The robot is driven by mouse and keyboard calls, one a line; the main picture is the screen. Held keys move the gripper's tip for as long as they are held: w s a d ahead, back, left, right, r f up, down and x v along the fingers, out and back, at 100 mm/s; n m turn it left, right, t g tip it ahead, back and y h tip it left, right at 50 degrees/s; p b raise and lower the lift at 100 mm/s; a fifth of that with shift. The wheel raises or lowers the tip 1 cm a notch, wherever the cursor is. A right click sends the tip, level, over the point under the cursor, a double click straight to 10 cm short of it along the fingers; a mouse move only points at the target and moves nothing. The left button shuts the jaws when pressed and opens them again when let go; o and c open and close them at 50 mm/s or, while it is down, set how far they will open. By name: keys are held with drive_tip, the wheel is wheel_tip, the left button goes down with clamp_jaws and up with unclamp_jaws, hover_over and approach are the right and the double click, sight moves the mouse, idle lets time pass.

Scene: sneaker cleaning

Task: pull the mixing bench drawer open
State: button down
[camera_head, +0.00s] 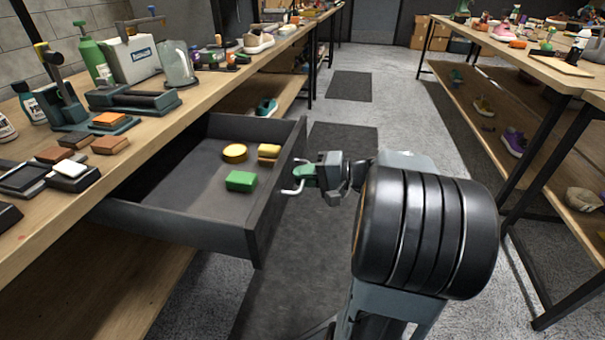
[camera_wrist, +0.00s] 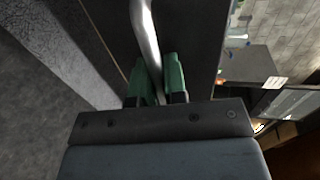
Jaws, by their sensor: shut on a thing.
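The mixing bench drawer (camera_head: 196,235) is dark grey and stands far out from under the wooden bench top (camera_head: 150,122) at the left. Inside it lie a green block (camera_head: 241,181), a round yellow item (camera_head: 235,153) and a tan item (camera_head: 268,152). My gripper (camera_head: 306,176) is at the drawer's front, on its outer side. In the wrist view its green fingers (camera_wrist: 158,82) are shut on the silver bar handle (camera_wrist: 146,35). The handle also shows in the head view (camera_head: 291,190). Part of the handle is hidden between the fingers.
The bench top holds bottles, a clear jug (camera_head: 177,64), a white container (camera_head: 132,58), brushes and blocks. A second bench (camera_head: 510,50) with a lower shelf of shoes stands at the right. Dark mats (camera_head: 349,86) lie on the grey aisle floor, which is open beyond my arm.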

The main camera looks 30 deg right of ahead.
drive_tip(key=shift+d, duration=0.1)
drive_tip(key=c, duration=1.2)
unclamp_jaws()
drive_tip(key=p+v, duration=0.3)
drive_tip(key=v, duration=1)
drive_tip(key=shift+s+d+p, duration=0.25)
drive_tip(key=shift+s+p, duration=0.05)
drive_tip(key=shift+p, duration=0.1)
drive_tip(key=a+r+n+g+h+p, duration=0.35)
drive_tip(key=a+r+g+p, duration=0.7)
drive_tip(key=a+p, duration=0.55)
drive_tip(key=a+r+n+t+h+p, duration=0.1)
drive_tip(key=r+h+p, duration=0.1)
drive_tip(key=r+p, duration=0.3)
drive_tip(key=a+r+n+t+h+p, duration=0.1)
drive_tip(key=a+r+n+h+p, duration=0.1)
drive_tip(key=r+h+p, duration=0.1)
drive_tip(key=s+a+r+n+t+h+p, duration=0.1)
drive_tip(key=a+r+n+h+p, duration=0.1)
drive_tip(key=r+p, duration=0.4)
drive_tip(key=shift+r+t+h+p, duration=0.4)
drive_tip(key=shift+h+p, duration=0.15)
drive_tip(key=shift+p, duration=0.5)
